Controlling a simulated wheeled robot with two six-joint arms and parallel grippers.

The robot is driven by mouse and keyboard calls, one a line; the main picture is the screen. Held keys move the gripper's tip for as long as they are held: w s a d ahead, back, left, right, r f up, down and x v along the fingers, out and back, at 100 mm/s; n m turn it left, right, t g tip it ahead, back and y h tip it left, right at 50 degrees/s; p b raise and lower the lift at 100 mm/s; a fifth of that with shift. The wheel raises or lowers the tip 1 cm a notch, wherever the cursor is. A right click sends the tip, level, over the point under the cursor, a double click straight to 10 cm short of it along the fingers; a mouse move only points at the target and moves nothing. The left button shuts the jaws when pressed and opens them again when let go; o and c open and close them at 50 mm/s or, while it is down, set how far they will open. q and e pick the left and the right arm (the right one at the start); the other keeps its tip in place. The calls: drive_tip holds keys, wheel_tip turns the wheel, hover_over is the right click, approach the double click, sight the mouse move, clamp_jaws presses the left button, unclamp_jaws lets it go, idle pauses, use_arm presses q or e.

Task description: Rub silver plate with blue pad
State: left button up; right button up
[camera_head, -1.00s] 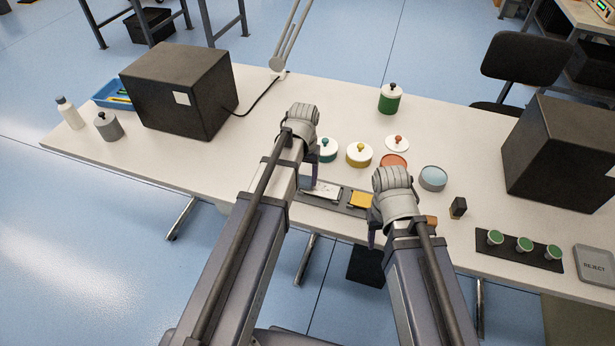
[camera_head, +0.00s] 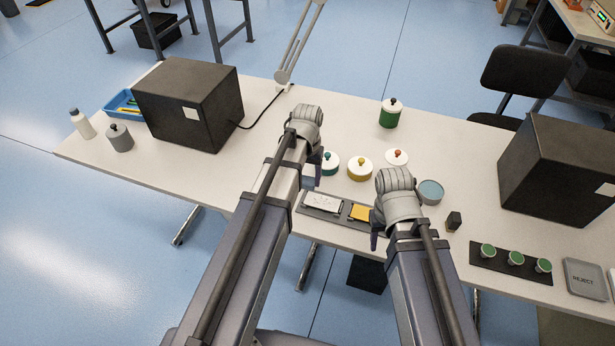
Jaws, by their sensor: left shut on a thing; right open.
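The silver plate (camera_head: 323,202) lies flat on a dark mat (camera_head: 304,211) near the table's front edge. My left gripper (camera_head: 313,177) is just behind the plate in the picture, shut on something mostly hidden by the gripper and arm. A small bluish patch shows there, seemingly the blue pad (camera_head: 308,173). I cannot tell whether it touches the plate. My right gripper (camera_head: 377,232) is open at the mat's right end, its fingers partly hidden by its wrist. A yellow pad (camera_head: 361,212) lies on the mat between the plate and my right gripper.
A blue-topped round tin (camera_head: 430,191) and small black block (camera_head: 453,221) are right of my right wrist. Large dark boxes (camera_head: 190,105) (camera_head: 562,175) stand at both sides.

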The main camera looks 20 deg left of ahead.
use_arm(q)
wheel_tip(320, 180, up, 3)
drive_tip(key=p, duration=0.3)
drive_tip(key=shift+f, duration=0.1)
idle(0.6)
drive_tip(key=shift+f+b, duration=0.55)
drive_tip(key=shift+b, duration=0.05)
drive_tip(key=shift+f, duration=0.1)
